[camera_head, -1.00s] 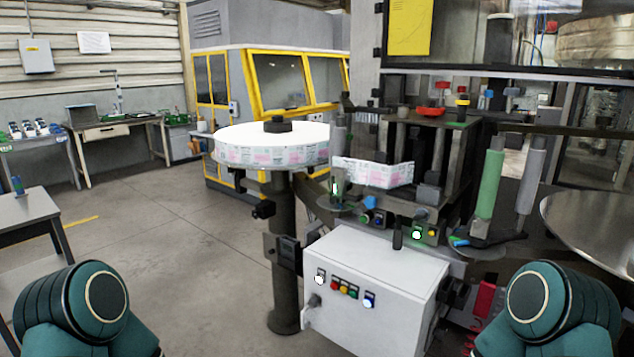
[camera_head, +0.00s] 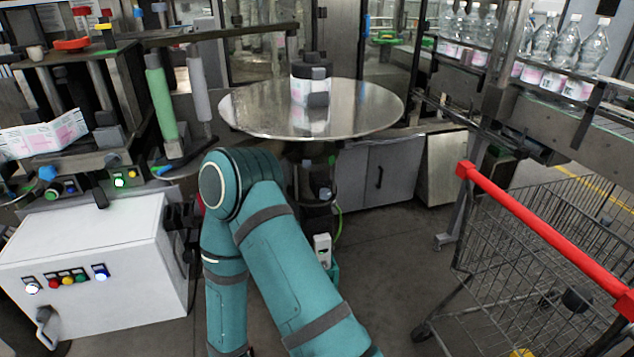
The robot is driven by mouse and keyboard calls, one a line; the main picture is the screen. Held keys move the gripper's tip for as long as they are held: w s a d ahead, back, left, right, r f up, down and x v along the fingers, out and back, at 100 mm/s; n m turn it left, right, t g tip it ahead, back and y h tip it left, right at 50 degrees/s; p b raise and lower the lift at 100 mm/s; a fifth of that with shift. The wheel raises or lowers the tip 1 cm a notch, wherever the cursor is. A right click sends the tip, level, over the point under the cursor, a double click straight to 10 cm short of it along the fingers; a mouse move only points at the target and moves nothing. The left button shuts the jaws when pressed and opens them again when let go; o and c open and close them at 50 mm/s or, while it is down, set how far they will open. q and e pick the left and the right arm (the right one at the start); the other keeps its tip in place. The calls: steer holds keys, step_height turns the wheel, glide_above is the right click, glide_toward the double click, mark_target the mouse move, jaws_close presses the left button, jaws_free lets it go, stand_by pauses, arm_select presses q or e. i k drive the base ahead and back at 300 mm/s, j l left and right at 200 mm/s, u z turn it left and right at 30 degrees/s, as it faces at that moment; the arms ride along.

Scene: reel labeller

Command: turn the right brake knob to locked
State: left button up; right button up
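A shiny round reel table (camera_head: 255,112) stands at the centre back of the head view. Its hub (camera_head: 311,88) carries a black cap and a white printed band. Dark fittings (camera_head: 312,172) sit on the post under the disc, partly hidden behind my arm. I cannot make out for sure which part is the right brake knob or how it is set. My teal arm rises from the bottom with its elbow in front of the disc's lower left. Neither gripper shows clearly.
A white control box (camera_head: 95,255) with coloured buttons stands at the left. Green and grey rollers (camera_head: 161,100) stand left of the disc. A wire cart (camera_head: 530,270) with a red handle is at the right. Bottles (camera_head: 565,45) line a conveyor at the upper right. Some floor is clear before the cart.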

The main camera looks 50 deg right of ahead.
mark_target(325, 193)
steer(key=z, duration=0.45)
steer(key=l+z, duration=0.15)
steer(key=z, duration=0.75)
steer(key=i+l+z, duration=0.1)
steer(key=z, duration=0.3)
